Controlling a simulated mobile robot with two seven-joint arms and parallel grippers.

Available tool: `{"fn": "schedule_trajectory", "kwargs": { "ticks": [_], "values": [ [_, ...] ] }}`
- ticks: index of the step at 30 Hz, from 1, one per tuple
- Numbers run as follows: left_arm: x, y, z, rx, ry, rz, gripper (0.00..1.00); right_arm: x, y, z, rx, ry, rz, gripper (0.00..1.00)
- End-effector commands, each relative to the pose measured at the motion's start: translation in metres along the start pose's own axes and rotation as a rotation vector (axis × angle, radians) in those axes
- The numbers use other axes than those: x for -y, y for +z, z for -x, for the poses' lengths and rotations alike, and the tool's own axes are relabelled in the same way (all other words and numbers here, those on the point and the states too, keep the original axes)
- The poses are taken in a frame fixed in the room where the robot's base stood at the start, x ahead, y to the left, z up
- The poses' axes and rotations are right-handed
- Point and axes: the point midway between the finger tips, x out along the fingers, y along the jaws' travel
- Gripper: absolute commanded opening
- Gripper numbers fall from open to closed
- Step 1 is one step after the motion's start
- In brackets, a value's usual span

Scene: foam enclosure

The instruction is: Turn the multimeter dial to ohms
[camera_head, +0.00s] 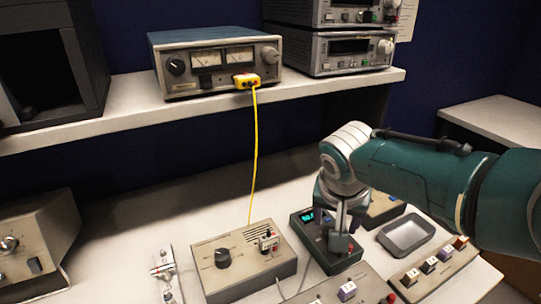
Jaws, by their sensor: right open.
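A dark green box with a lit display, which looks like the multimeter (301,226), stands on the bench right of centre. Its display reads in blue-green digits too small to make out. My right gripper (339,240) points down over its front part, with the fingers at or just above its top face. The fingers cover this area, so the dial and its setting are hidden. I cannot tell whether the fingers touch the dial. The right gripper is open. My left gripper is out of view.
A beige box with a black knob (222,257) stands just left. A grey metal tray (407,235) lies right, near a panel with several switches (430,266). A yellow cable (254,150) hangs from a power supply (213,62) on the shelf. A small metal fixture (165,270) stands left.

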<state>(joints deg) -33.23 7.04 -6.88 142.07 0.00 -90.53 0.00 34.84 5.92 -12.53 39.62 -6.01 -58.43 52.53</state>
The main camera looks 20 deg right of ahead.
Motion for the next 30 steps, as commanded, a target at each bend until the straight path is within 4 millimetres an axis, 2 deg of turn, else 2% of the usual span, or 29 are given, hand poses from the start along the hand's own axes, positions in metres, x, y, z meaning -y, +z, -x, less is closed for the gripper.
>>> {"fn": "schedule_trajectory", "kwargs": {
  "ticks": [1,5,9,26,30],
  "values": [
    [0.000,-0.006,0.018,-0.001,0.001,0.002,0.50,0.000,-0.003,0.019,0.000,-0.002,0.000,0.66],
    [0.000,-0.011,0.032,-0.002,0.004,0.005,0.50,0.000,-0.002,0.039,-0.001,-0.002,0.000,0.66],
    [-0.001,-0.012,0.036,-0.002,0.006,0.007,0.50,0.000,-0.001,0.050,0.000,-0.001,0.000,0.66],
    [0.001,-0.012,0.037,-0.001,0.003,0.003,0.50,0.000,0.000,0.055,0.001,0.000,0.000,0.66],
    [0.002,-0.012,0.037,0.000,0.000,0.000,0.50,-0.002,0.007,0.055,0.006,-0.007,0.025,0.66]
  ]
}}
